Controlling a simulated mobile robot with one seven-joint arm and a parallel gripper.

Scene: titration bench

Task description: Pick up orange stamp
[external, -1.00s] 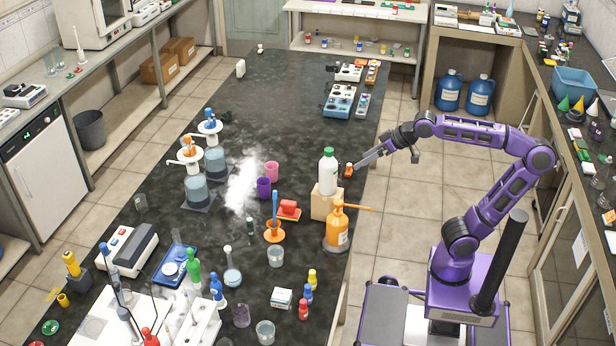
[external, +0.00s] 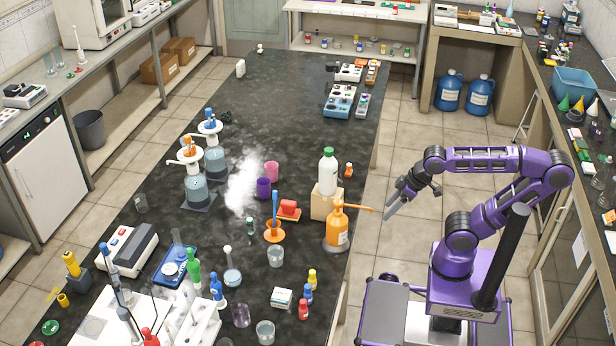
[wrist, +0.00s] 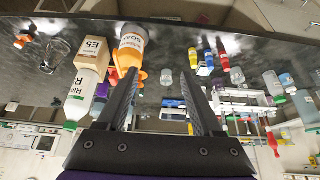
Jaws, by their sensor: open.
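A small orange stamp-like piece (external: 348,170) stands near the right edge of the black bench, just right of the white bottle with the green cap. An orange piece that seems to be the same one shows at the upper left in the wrist view (wrist: 22,39). My gripper (external: 391,208) is off the bench's right side, over the floor, below and right of the orange piece and clear of it. Its two fingers (wrist: 162,78) are apart in the wrist view with nothing held between them.
The white bottle (external: 327,172) stands on a tan box (external: 324,204). An orange pump bottle (external: 337,229) is in front, its spout reaching toward my gripper. A red stamp-like block (external: 288,207) sits farther left.

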